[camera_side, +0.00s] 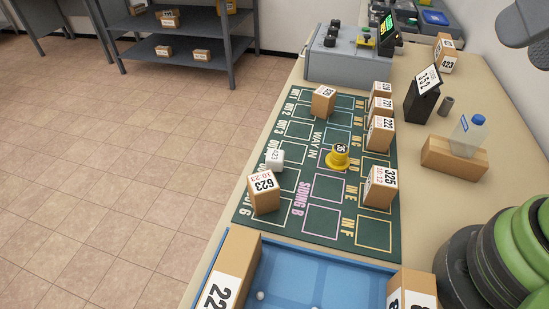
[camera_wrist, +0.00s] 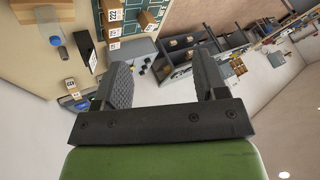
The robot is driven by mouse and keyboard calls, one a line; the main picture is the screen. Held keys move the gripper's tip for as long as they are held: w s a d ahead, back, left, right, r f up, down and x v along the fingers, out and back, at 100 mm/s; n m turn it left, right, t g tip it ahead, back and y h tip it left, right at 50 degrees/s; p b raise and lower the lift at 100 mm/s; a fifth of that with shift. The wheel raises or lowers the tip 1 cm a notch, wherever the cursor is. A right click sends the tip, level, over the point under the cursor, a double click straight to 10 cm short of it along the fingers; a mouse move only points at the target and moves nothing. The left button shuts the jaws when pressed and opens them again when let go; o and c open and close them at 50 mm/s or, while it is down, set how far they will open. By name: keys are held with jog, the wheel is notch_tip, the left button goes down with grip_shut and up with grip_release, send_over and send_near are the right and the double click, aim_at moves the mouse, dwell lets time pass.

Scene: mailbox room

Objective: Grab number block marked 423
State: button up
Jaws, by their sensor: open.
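A small white cube (camera_side: 274,158) on the green mat also carries print that looks like 423. My gripper (camera_wrist: 163,72) is open with nothing between its jaws, apart from all the blocks. I cannot make out its jaws in the side view.
The green mat (camera_side: 290,208) holds several numbered blocks and a yellow round piece (camera_side: 338,156). A grey console (camera_side: 345,65) is at the back. A blue tray (camera_side: 300,270) is in front.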

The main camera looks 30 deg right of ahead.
jog(key=m+g+h, duration=0.2)
jog(key=m+g, duration=0.1)
jog(key=g, duration=0.4)
send_over(275, 155)
jog(key=f, duration=2.3)
jog(key=shift+s, duration=0.25)
jog(key=f, duration=0.5)
jog(key=shift+w+f, duration=0.3)
jog(key=shift+f, duration=0.1)
jog(key=c, duration=1)
